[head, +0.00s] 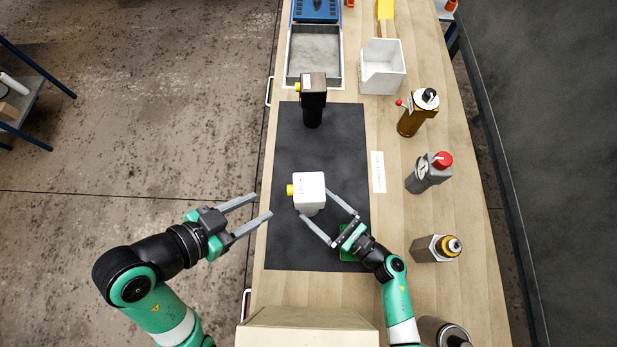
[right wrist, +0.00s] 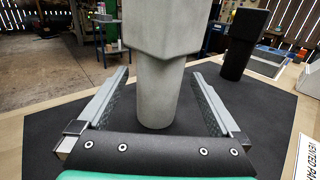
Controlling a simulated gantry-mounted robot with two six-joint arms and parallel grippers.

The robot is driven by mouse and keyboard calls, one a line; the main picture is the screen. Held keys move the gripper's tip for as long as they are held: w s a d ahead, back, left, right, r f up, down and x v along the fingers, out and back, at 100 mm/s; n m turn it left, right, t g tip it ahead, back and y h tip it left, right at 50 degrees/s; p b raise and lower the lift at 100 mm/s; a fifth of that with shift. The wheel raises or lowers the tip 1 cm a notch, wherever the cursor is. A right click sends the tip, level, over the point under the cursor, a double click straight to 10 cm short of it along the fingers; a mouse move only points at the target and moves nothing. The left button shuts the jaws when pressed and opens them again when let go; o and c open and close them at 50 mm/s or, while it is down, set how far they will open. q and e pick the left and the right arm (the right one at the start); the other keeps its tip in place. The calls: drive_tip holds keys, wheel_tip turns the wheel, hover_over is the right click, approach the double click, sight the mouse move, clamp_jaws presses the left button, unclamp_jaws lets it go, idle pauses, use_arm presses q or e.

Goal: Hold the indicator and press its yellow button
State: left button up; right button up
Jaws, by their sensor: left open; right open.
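The indicator with the white head (head: 310,188) stands upright on the black mat, its yellow button (head: 290,190) on the left side of the head. My right gripper (head: 315,203) is open, with its fingers on either side of the indicator's stem. In the right wrist view the grey stem (right wrist: 155,95) stands between the two fingers, with gaps to both. My left gripper (head: 264,204) is open and empty, left of the yellow button, its fingers pointing toward the mat. The button is not visible in the right wrist view.
A black-bodied device (head: 313,97) with a yellow button stands at the mat's far end; it also shows in the right wrist view (right wrist: 243,45). Several bottle-like parts, such as one with a red cap (head: 430,172), line the right side. A white bin (head: 382,67) stands behind.

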drive_tip(key=x, duration=0.4)
drive_tip(key=shift+w+a, duration=0.2)
clamp_jaws()
idle(0.3)
use_arm(q)
drive_tip(key=shift+c, duration=0.2)
idle(0.6)
clamp_jaws()
idle(1.5)
